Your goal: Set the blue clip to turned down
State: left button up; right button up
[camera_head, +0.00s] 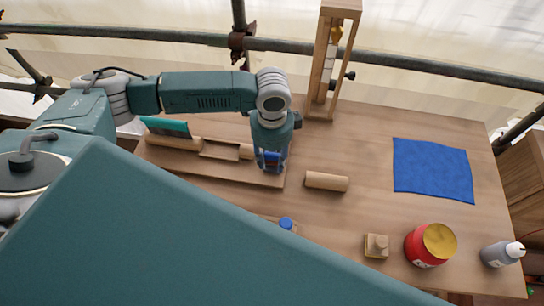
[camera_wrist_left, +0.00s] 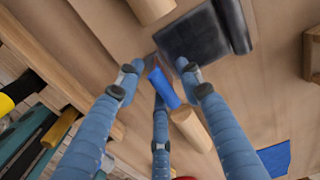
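The blue clip (camera_wrist_left: 162,87) lies between the fingertips of my left gripper (camera_wrist_left: 160,75) in the left wrist view, beside a pale wooden cylinder (camera_wrist_left: 190,128). The two upper fingers stand apart, with gaps showing on both sides of the clip; the lower finger is close to it, and I cannot tell whether it touches. In the head view my left gripper (camera_head: 270,163) points down over the right end of a wooden board (camera_head: 235,175). There the fingers largely hide the clip, so its turn is hard to read. My right gripper is not in view.
A loose wooden cylinder (camera_head: 326,181) lies right of the board. A wooden frame (camera_head: 322,105) stands behind. A blue cloth (camera_head: 432,170), a red jar (camera_head: 425,250), a small wooden block (camera_head: 376,247) and a grey bottle (camera_head: 497,254) are at right. Bare table lies between.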

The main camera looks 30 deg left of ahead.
aim_at(273, 162)
pick_arm(q)
grip_shut()
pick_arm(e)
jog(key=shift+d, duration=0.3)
pick_arm(q)
jog(key=shift+w+r, duration=0.1)
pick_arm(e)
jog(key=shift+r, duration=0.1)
